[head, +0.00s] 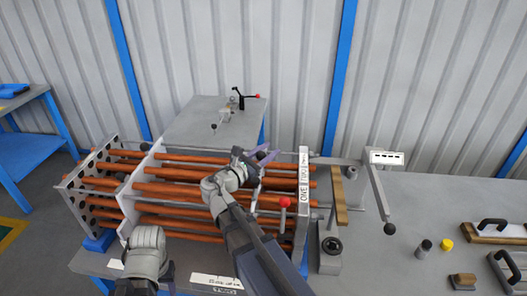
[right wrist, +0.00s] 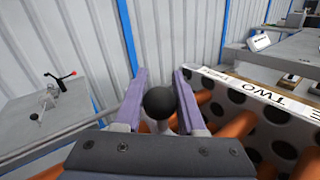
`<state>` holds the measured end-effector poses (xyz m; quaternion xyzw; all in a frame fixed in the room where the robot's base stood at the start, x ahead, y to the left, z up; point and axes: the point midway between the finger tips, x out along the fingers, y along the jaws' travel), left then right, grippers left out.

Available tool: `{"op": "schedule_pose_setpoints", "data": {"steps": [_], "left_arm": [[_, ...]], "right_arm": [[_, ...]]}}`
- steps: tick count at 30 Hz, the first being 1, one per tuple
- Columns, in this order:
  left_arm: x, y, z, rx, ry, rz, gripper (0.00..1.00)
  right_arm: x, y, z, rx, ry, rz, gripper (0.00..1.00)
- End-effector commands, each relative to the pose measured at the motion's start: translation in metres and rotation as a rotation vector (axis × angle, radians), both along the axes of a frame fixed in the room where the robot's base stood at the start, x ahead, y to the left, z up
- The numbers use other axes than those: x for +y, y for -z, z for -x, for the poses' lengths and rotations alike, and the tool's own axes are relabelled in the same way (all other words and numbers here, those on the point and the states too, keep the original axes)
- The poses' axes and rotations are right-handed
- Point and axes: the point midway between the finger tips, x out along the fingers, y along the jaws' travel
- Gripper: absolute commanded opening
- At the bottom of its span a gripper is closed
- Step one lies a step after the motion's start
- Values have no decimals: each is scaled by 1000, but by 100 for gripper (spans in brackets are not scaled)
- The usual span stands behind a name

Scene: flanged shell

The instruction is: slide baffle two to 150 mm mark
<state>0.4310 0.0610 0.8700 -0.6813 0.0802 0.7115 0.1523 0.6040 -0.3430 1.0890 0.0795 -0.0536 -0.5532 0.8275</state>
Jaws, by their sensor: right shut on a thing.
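A plate with a white top edge lettered "TWO" (right wrist: 285,103) and a row of dark holes stands right of my gripper in the right wrist view. In the head view a lettered plate (head: 303,180) stands upright near the right end of the copper tubes (head: 185,190). My right gripper (head: 264,156), with purple fingers, is over the tubes left of that plate. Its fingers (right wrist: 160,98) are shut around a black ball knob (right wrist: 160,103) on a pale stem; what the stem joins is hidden. My left arm shows at the bottom left, but its gripper does not show.
A white-edged plate (head: 138,185) and a perforated end plate (head: 82,195) stand at the left of the tubes. A red-knobbed lever (head: 285,202) rises near the front right. Dark-handled tools (head: 493,228) lie far right.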

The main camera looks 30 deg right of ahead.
Motion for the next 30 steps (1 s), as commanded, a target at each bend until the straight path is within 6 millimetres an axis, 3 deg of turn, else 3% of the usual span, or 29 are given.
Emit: {"op": "schedule_pose_setpoints", "data": {"steps": [5,6,13,22,30], "left_arm": [[0,0,0,0,0,0,50],[0,0,0,0,0,0,50],[0,0,0,0,0,0,50],[0,0,0,0,0,0,50],[0,0,0,0,0,0,50]], "right_arm": [[-3,0,4,0,11,-1,0],[-3,0,4,0,11,-1,44],[-2,0,3,0,8,-1,68],[3,0,3,0,4,0,68],[41,0,19,1,3,1,68]]}}
